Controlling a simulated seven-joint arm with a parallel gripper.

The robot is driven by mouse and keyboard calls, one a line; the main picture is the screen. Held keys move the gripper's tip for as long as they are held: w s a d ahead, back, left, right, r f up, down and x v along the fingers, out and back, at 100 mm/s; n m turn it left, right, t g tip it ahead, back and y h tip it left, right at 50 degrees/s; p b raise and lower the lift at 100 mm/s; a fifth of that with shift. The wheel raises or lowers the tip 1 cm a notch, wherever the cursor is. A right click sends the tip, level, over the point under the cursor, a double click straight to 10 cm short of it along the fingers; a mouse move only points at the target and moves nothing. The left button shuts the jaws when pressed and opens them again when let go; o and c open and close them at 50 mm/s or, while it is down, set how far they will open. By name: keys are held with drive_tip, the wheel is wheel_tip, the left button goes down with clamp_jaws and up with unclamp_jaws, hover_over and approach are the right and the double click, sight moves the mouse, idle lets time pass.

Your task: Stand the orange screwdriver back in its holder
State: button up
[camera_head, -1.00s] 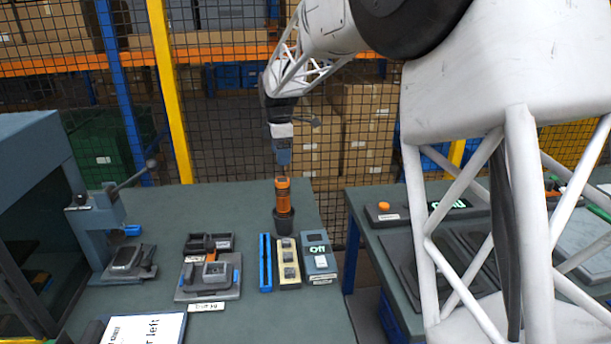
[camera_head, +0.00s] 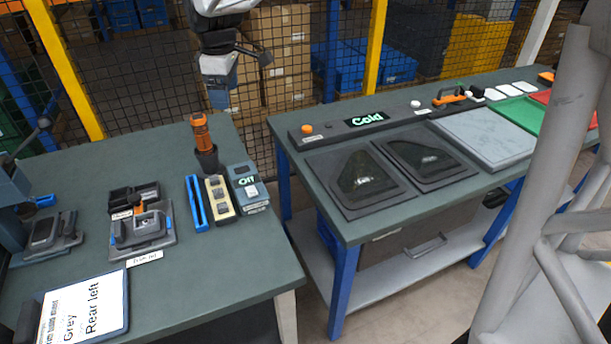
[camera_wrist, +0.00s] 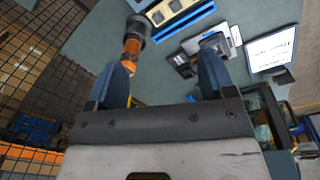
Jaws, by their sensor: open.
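The orange screwdriver (camera_head: 201,133) stands in a small dark cup-shaped holder (camera_head: 207,161) at the back right of the near-left bench, handle up, roughly upright. My gripper (camera_head: 222,104) is open and empty, above and slightly right of the handle in the head view. In the wrist view my gripper (camera_wrist: 164,78) has its two fingers spread. The screwdriver (camera_wrist: 131,52) lies close by the left finger, and the holder (camera_wrist: 136,29) is beyond it. I cannot tell whether that finger touches the handle.
A fixture (camera_head: 142,229) stands left, a sign (camera_head: 84,309) in front. A second bench (camera_head: 360,235) stands right, across a gap. Mesh fencing is behind.

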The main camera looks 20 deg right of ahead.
drive_tip(key=s+d+f+m, duration=0.2)
drive_tip(key=s+m, duration=0.2)
drive_tip(key=s, duration=0.7)
drive_tip(key=s+d+f+m+t, duration=0.1)
drive_tip(key=s+m, duration=0.3)
drive_tip(key=s, duration=0.7)
drive_tip(key=s+d+f+m, duration=0.4)
drive_tip(key=s+m, duration=0.1)
drive_tip(key=s, duration=0.6)
drive_tip(key=shift+t, duration=0.3)
drive_tip(key=shift+d, duration=0.1)
